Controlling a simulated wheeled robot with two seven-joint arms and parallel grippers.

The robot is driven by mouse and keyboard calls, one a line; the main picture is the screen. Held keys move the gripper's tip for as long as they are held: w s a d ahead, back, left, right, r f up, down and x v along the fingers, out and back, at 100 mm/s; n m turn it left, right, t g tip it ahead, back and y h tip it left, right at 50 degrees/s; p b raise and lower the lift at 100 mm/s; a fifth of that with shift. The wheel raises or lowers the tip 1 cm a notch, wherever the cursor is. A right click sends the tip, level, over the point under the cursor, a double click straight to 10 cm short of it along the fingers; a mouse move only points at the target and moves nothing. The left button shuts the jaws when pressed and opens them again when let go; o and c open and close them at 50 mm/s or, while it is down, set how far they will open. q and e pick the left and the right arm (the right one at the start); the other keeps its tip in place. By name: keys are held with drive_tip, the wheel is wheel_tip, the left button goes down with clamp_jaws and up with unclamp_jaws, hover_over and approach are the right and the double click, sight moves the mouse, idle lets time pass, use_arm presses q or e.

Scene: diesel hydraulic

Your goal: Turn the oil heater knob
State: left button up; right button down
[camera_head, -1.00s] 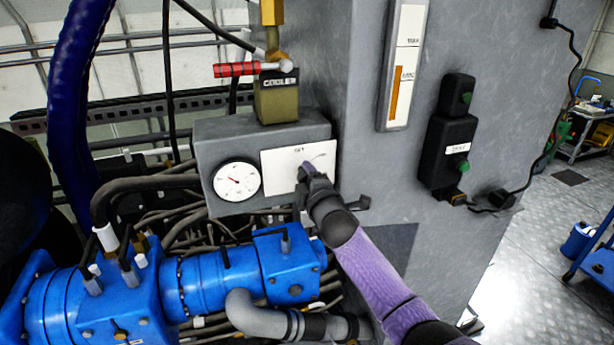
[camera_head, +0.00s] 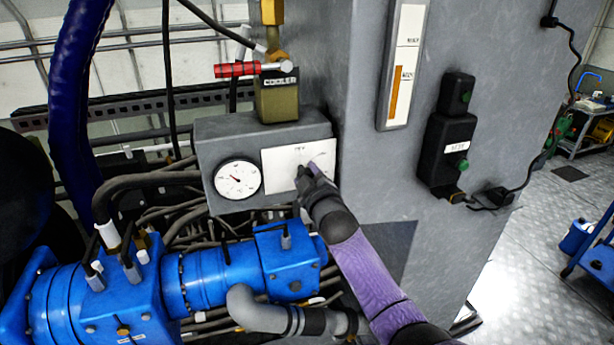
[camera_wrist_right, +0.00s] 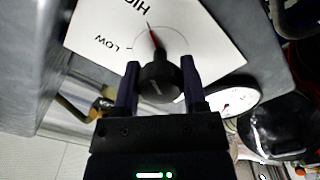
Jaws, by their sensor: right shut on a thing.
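The oil heater knob is a round black knob (camera_wrist_right: 159,82) with a red pointer, on a white plate (camera_wrist_right: 205,40) marked LOW and HIGH. In the right wrist view the red pointer stands between the LOW mark and the HIGH lettering. My right gripper (camera_wrist_right: 159,88) is shut on the knob, one finger on each side. In the head view my right gripper (camera_head: 307,172) is at the white plate (camera_head: 280,172) on the grey box, and it hides the knob. My left gripper is not in view.
A round white gauge (camera_head: 237,179) sits left of the plate. A red-handled valve (camera_head: 238,69) is above the box. Blue pump housings (camera_head: 215,277) and hoses crowd the space below. A grey panel with a black switch box (camera_head: 448,150) stands to the right.

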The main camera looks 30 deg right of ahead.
idle(0.4)
drive_tip(key=shift+c, duration=0.7)
unclamp_jaws()
drive_tip(key=shift+s, duration=0.1)
drive_tip(key=v, duration=0.9)
drive_tip(key=shift+s, duration=0.4)
